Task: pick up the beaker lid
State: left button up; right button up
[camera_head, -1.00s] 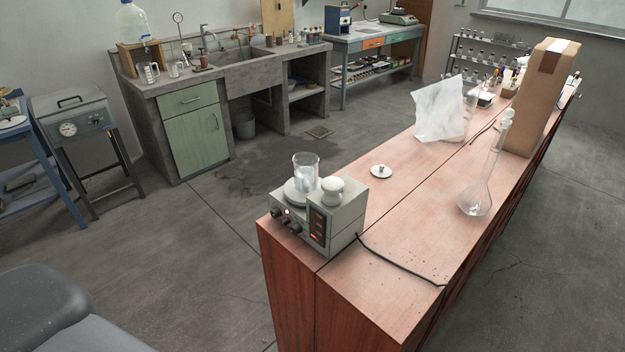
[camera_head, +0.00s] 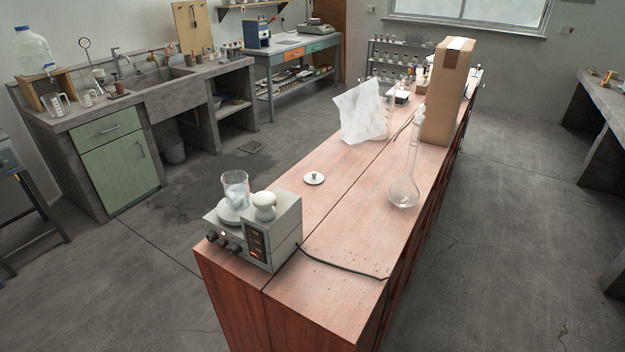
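A small round white lid with a knob (camera_head: 314,178), which looks like the beaker lid, lies flat on the wooden bench top (camera_head: 340,270), behind and to the right of a hotplate device (camera_head: 255,232). A glass beaker (camera_head: 235,188) with whitish contents stands on the device's round plate. A white rounded object (camera_head: 264,205) sits on the device's box beside the beaker. Neither of my grippers is in view.
A dark cable (camera_head: 345,269) runs from the device across the bench top. A round-bottomed flask (camera_head: 404,188), a tall cardboard box (camera_head: 446,92) and a crumpled white sheet (camera_head: 362,113) stand farther back. Open floor surrounds the bench. A concrete sink counter (camera_head: 185,95) stands at the left.

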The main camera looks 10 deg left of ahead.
aim_at(314, 177)
jog(key=l+u, duration=0.35)
jog(key=i+l+u, duration=0.1)
jog(key=u, duration=0.25)
jog(key=l+u, duration=0.15)
jog(key=l, duration=0.35)
jog(key=k+l+u, duration=0.15)
jog(key=l, duration=0.95)
jog(key=k+l+u, duration=0.1)
jog(key=l, duration=0.55)
jog(key=k+l, duration=0.1)
jog(key=l, duration=0.55)
jog(key=l+u, duration=0.1)
jog(key=l, duration=0.5)
jog(key=k, duration=0.05)
